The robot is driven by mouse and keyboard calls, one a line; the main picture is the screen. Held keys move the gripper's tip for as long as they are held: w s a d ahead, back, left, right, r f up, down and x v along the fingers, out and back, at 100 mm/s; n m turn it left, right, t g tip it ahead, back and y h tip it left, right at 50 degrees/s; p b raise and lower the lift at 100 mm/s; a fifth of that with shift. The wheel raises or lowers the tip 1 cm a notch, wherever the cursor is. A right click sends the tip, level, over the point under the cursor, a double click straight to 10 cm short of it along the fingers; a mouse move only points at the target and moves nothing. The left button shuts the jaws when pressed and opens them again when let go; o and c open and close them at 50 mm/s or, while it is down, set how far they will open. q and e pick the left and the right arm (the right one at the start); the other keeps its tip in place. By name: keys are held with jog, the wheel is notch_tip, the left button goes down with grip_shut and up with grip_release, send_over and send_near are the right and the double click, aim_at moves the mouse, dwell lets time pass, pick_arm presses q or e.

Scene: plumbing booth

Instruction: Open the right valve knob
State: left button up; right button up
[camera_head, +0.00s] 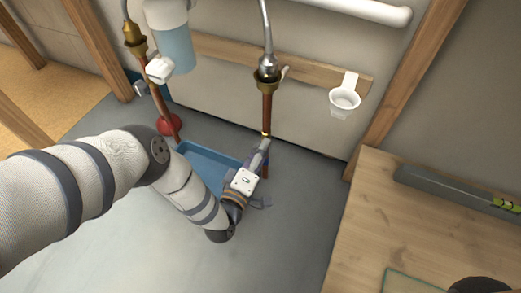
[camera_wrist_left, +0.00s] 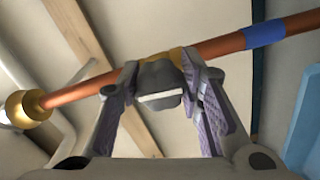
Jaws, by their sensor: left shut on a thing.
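The right valve sits on the right copper pipe (camera_head: 267,108), below a brass fitting (camera_head: 267,76). In the left wrist view its grey knob (camera_wrist_left: 160,84) is in front of a brass body (camera_wrist_left: 163,60) on the copper pipe (camera_wrist_left: 80,95). My left gripper (camera_head: 263,150) has reached the valve from below. In the left wrist view its two purple-padded fingers (camera_wrist_left: 160,100) are on either side of the knob, shut on it. In the head view the gripper mostly hides the knob. My right gripper is not seen.
A left copper pipe (camera_head: 157,103) has a red round part (camera_head: 168,125) low on it. A blue tray (camera_head: 205,162) lies on the floor behind my left arm. A white cup holder (camera_head: 344,98) hangs on the wall. A wooden table (camera_head: 385,215) stands at right with a grey bar (camera_head: 450,187).

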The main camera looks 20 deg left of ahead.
pick_arm(q)
jog(key=shift+f, duration=0.1)
dwell(0.3)
jog(key=o, duration=1.2)
jog(key=shift+c, duration=0.2)
jog(key=s, duration=1.2)
jog(key=shift+a, duration=0.15)
